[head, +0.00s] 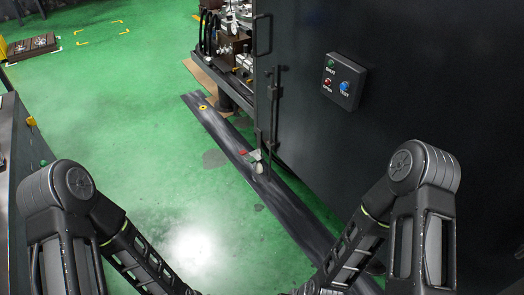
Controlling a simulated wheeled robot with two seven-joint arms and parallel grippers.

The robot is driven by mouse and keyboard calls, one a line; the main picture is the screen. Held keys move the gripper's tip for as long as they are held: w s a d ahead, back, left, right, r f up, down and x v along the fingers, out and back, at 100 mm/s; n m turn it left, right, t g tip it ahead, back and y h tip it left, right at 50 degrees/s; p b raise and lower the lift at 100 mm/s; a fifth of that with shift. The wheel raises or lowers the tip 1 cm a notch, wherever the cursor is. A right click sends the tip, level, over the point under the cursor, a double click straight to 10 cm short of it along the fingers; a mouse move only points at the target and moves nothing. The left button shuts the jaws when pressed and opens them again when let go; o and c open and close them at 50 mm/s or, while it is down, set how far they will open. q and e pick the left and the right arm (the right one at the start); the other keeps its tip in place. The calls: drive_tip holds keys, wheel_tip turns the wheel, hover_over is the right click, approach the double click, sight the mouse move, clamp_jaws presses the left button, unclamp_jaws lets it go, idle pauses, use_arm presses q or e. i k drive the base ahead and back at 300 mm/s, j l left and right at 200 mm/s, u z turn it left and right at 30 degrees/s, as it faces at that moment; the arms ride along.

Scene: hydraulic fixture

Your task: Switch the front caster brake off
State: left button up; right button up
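I cannot make out a front caster or its brake for certain. A small red piece (242,152) and a pale piece (255,155) show low by the near edge of the dark cabinet (430,80), with a pale rounded knob (258,168) just below them. They are too small to identify, and no brake position can be read. Both my arms reach down past the bottom edge of the head view, so neither gripper shows.
A control box (343,82) with green, red and blue buttons is on the cabinet. A dark strip (225,135) runs along the floor beside it. A dark unit (10,170) stands at the left edge. The green floor (130,110) between is mostly clear.

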sight(244, 153)
drive_tip(key=i+j+z, duration=0.15)
drive_tip(key=z, duration=0.75)
drive_tip(key=i+j+z, duration=0.25)
drive_tip(key=j+z, duration=0.25)
drive_tip(key=j, duration=0.15)
drive_tip(key=i+j+z, duration=0.15)
drive_tip(key=j+z, duration=0.15)
drive_tip(key=i+j+z, duration=0.1)
drive_tip(key=j+z, duration=0.15)
drive_tip(key=j, duration=0.25)
drive_tip(key=i+j, duration=0.1)
drive_tip(key=j, duration=0.65)
drive_tip(key=i+j+z, duration=0.1)
drive_tip(key=j, duration=1.35)
drive_tip(key=i+z, duration=0.05)
